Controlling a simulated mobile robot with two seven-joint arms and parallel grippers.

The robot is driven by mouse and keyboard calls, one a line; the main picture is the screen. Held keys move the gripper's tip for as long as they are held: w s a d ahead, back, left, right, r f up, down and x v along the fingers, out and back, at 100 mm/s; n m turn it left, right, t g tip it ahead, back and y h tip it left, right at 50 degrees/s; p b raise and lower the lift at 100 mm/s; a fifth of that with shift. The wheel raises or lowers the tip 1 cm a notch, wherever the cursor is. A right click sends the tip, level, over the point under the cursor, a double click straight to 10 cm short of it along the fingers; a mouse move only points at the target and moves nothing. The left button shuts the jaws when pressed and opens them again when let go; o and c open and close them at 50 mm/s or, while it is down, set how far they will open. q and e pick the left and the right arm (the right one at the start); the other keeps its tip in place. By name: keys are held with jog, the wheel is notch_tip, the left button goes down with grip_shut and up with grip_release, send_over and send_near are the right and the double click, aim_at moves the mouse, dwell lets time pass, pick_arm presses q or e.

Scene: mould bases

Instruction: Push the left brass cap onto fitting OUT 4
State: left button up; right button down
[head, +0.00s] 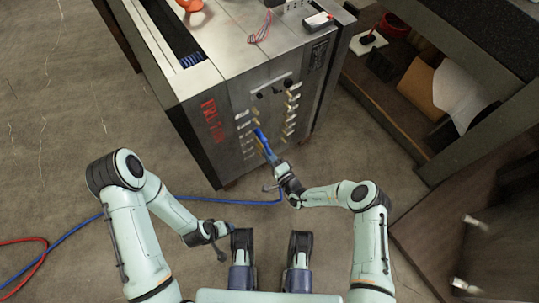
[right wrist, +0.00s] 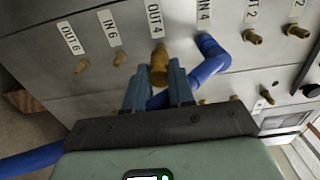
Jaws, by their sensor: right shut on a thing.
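The mould base (head: 215,130) is a large grey block with two columns of brass fittings and white labels on its side. In the right wrist view, a brass cap (right wrist: 158,68) is between the fingertips of my right gripper (right wrist: 160,75). It sits directly below the OUT 4 label (right wrist: 155,20), in line with that fitting, which it hides. I cannot tell how far on it is. In the head view my right gripper (head: 268,152) is close to the labelled face. My left gripper (head: 222,240) hangs low over the floor, away from the block; its jaws are too small to read.
A blue hose (right wrist: 205,65) is on the IN 4 fitting and runs behind my right fingers. A shelf (head: 370,95) stands right of the block. A red hose (head: 30,262) lies on the floor.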

jog(key=shift+w+a+r, duration=0.15)
jog(key=shift+w+a, duration=0.15)
jog(key=shift+w, duration=0.1)
jog(key=shift+w+a, duration=0.1)
jog(key=shift+w, duration=0.1)
dwell(0.3)
jog(key=shift+w+a, duration=0.25)
jog(key=shift+w, duration=0.1)
dwell(0.3)
jog(key=c, duration=0.9)
grip_release()
jog(key=o, duration=0.3)
jog(key=shift+w+r, duration=0.1)
